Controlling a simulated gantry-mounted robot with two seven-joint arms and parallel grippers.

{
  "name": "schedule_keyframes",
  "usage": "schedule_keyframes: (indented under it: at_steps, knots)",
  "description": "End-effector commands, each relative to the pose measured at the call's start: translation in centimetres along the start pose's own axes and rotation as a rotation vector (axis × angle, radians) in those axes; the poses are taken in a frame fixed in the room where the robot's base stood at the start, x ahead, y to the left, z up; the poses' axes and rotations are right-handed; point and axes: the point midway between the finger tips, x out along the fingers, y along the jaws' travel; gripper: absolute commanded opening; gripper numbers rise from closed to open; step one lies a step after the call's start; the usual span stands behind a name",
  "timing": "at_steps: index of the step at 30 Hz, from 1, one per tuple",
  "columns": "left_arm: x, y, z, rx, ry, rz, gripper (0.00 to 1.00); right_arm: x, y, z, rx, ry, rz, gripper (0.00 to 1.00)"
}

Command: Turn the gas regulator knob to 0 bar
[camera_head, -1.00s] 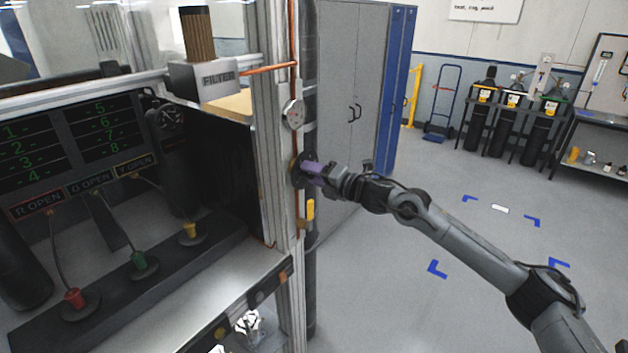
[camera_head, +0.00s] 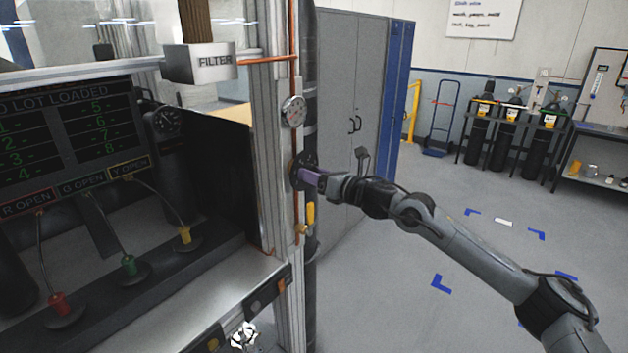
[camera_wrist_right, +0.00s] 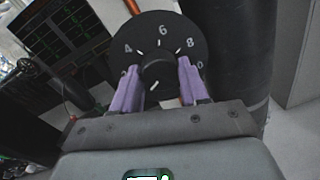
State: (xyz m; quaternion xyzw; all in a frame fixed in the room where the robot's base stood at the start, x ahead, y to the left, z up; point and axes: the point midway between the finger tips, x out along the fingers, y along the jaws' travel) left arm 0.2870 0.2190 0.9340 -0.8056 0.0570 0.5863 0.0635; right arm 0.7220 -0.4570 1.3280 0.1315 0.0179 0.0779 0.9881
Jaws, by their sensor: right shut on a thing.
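The gas regulator's round black dial (camera_head: 300,163) sits on the aluminium post at the cabinet's right edge. In the right wrist view the dial face (camera_wrist_right: 165,22) shows white marks 4, 6, 8 and a partly hidden 0 at the right. The dark knob (camera_wrist_right: 158,70) stands at its centre, with a short white line on its lower part. My right gripper (camera_head: 311,178) has purple fingers on either side of the knob, shut on it; the grip (camera_wrist_right: 157,77) also shows in the wrist view. The dial's lower part is hidden by the fingers. My left gripper is not in view.
A round gauge (camera_head: 293,111) on the copper pipe (camera_head: 293,60) is above the dial. A yellow valve handle (camera_head: 310,214) is close below it. The black-panelled cabinet with its screen (camera_head: 75,125) stands left. A grey locker (camera_head: 350,120) stands behind.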

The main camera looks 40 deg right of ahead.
Motion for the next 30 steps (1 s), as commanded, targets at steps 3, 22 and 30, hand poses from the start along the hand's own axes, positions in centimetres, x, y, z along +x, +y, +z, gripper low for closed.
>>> schedule_keyframes:
  at_steps: [3,22,30]
  knots:
    - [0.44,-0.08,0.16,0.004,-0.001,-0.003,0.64,-0.01,-0.14,-0.13,-0.050,-0.003,-0.002,0.13]
    - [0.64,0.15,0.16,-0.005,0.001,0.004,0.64,0.00,-0.15,-0.10,-0.109,-0.006,-0.002,0.13]
    - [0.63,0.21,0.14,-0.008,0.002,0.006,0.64,0.00,-0.11,-0.07,-0.108,-0.007,-0.001,0.69]
